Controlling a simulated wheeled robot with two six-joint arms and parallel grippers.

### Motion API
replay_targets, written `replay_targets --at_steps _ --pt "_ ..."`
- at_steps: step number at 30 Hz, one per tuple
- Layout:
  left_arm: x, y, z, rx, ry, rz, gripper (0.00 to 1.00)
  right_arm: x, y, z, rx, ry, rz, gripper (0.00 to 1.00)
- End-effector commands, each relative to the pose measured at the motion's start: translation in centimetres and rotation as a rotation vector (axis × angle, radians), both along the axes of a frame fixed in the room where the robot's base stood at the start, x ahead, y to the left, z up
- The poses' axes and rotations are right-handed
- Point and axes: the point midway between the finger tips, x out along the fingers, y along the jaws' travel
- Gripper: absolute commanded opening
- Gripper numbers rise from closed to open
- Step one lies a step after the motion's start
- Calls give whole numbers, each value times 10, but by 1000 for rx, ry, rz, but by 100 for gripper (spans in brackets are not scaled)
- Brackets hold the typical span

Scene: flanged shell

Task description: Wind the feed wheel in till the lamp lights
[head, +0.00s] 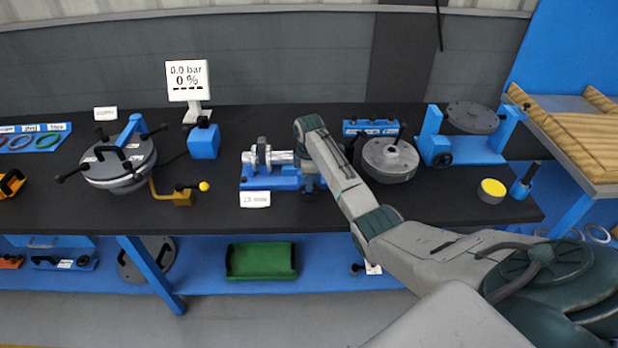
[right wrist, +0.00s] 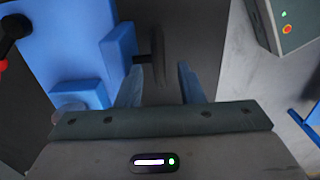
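A blue fixture (head: 285,184) with a silver flanged shaft stands at mid-bench. A small dark round part (head: 310,192) at its front right looks like a hand wheel; I cannot be sure. My right gripper (head: 308,172) is over this right end, mostly hidden by my forearm in the head view. In the right wrist view its two blue-grey fingers (right wrist: 161,88) stand apart with nothing clear between them. A blue body (right wrist: 75,45) with a dark stem is just left of them. I cannot pick out a lamp on the fixture. My left gripper is not in view.
A lidded vessel (head: 120,165) with black handles stands left, by a display (head: 187,80) reading 0.0 bar, 0 %. A grey flanged shell (head: 390,160) and a blue stand (head: 480,155) are right of my arm.

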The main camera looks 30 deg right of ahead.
Motion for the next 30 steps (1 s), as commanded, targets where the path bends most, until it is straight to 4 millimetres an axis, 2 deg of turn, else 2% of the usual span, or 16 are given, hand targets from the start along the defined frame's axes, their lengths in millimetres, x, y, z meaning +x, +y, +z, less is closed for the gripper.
replay_targets --at_steps 9,15,24,30 --pt "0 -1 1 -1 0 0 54 0 0 -4 0 0 0 35" --pt "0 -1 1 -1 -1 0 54 0 0 -3 0 0 0 0" --pt "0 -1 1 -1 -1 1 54 1 1 -3 -15 10 0 0" --pt "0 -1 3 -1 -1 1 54 4 6 -3 -83 53 1 0"
